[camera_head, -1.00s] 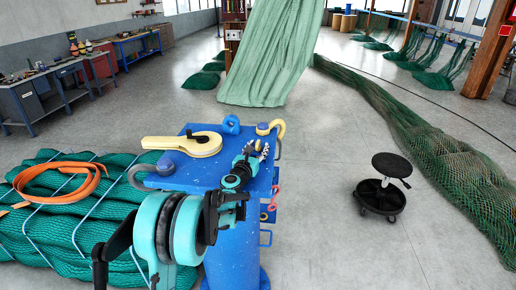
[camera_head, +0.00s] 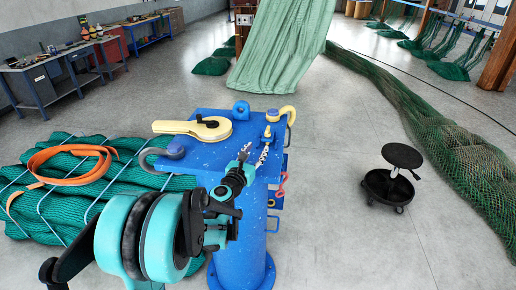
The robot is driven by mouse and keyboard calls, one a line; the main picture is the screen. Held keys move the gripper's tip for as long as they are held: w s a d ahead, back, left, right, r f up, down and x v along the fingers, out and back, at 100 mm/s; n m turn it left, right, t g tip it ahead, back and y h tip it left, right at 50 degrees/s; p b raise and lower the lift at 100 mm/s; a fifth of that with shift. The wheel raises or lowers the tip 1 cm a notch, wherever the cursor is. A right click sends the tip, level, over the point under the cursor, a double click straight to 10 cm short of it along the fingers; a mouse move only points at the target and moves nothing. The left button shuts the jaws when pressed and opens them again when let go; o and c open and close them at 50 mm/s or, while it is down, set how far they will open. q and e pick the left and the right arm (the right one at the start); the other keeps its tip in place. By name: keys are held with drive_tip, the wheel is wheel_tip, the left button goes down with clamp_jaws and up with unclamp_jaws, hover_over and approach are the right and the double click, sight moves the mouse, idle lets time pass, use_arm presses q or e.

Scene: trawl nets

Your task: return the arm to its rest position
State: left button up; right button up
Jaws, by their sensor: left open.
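My left arm comes in from the lower left, with a large teal and black joint nearest the camera. My left gripper (camera_head: 245,155) is small in the picture, with its jaws open and pointing away from me, over the front right part of the blue stand's top (camera_head: 208,160). A short silvery chain (camera_head: 263,155) shows just right of the jaws, apart from them. I cannot tell how high the jaws are above the top. My right gripper is not in view.
The stand top bears a yellow lever tool (camera_head: 196,129), a grey shackle (camera_head: 150,158), a blue eye (camera_head: 241,110) and a yellow hook (camera_head: 288,112). Strapped green netting (camera_head: 60,205) with an orange sling (camera_head: 75,149) lies left. A black stool (camera_head: 402,157) stands right on open floor.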

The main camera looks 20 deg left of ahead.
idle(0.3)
use_arm(q)
drive_tip(key=s+d+m+h, duration=0.1)
drive_tip(key=d+m, duration=0.2)
drive_tip(key=s+d+m+g+h+b, duration=0.1)
drive_tip(key=d+m, duration=0.2)
drive_tip(key=s+d+m+h+b, duration=0.1)
drive_tip(key=d+m, duration=0.2)
drive_tip(key=shift+s+f+m+g, duration=0.3)
drive_tip(key=shift+s+f+g, duration=0.1)
drive_tip(key=s+d+f+m+g+h+b, duration=0.1)
drive_tip(key=s+d+f+m+g+b, duration=0.15)
drive_tip(key=s+d+f+m, duration=0.45)
drive_tip(key=s+d+f+m+g+b, duration=0.2)
drive_tip(key=s+d+f+m+g, duration=0.15)
drive_tip(key=s+m, duration=0.6)
drive_tip(key=s+a+f+m+g+y+b, duration=0.1)
drive_tip(key=s+a+f+m, duration=0.1)
drive_tip(key=s+m, duration=0.3)
drive_tip(key=s+a+f+m+g+y+b, duration=0.1)
drive_tip(key=s+a+f+m+g+y, duration=0.1)
drive_tip(key=s+f+m, duration=0.2)
drive_tip(key=shift+s+f+m, duration=0.3)
drive_tip(key=shift+s+m, duration=0.45)
drive_tip(key=shift+s, duration=0.3)
